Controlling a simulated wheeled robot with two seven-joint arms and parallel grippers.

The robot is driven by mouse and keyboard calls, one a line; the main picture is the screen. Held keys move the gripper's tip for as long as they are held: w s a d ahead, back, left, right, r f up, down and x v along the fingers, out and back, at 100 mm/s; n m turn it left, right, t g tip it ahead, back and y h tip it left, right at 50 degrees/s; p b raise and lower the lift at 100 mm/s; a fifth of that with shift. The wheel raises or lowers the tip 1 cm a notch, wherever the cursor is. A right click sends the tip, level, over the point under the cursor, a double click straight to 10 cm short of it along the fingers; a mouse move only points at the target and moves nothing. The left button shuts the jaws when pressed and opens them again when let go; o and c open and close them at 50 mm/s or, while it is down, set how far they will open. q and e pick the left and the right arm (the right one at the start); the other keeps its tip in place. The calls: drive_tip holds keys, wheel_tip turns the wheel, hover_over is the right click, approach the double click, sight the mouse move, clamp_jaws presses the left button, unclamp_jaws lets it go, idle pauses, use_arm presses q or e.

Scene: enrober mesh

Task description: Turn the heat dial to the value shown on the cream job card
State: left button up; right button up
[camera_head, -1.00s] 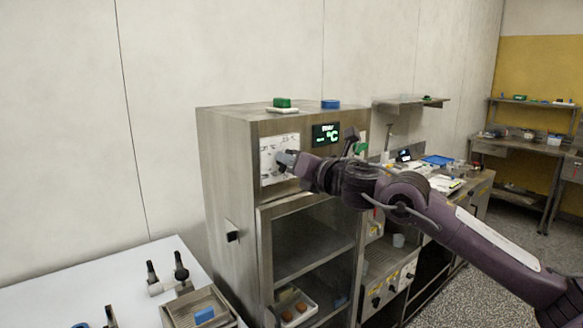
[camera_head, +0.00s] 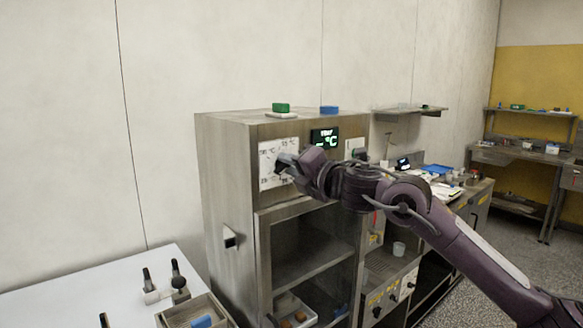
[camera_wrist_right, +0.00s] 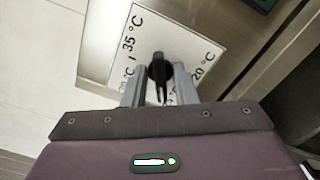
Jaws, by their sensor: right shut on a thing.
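The heat dial is a black knob (camera_wrist_right: 158,70) on a white plate (camera_head: 267,180) with temperature marks, on the upper front of a steel cabinet. In the right wrist view the plate (camera_wrist_right: 178,38) shows marks of 35 °C and 20 °C; others are partly hidden by the fingers. My right gripper (camera_head: 283,163) is at the plate in the head view. In the wrist view its two grey fingers (camera_wrist_right: 158,86) stand on either side of the knob, shut on it. I cannot make out a cream job card. My left gripper is not in view.
The steel cabinet (camera_head: 226,190) has a lit green display (camera_head: 325,138) right of the dial and an open compartment below. A green block (camera_head: 281,107) and a blue block (camera_head: 329,109) sit on top. A white table (camera_head: 90,290) stands at the left.

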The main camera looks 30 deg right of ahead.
idle(0.3)
drive_tip(key=o, duration=0.7)
drive_tip(key=shift+d, duration=0.1)
drive_tip(key=shift+c, duration=0.2)
drive_tip(key=s+b, duration=0.7)
drive_tip(key=b, duration=0.1)
drive_tip(key=shift+s+d+b, duration=0.3)
drive_tip(key=shift+s+b, duration=0.1)
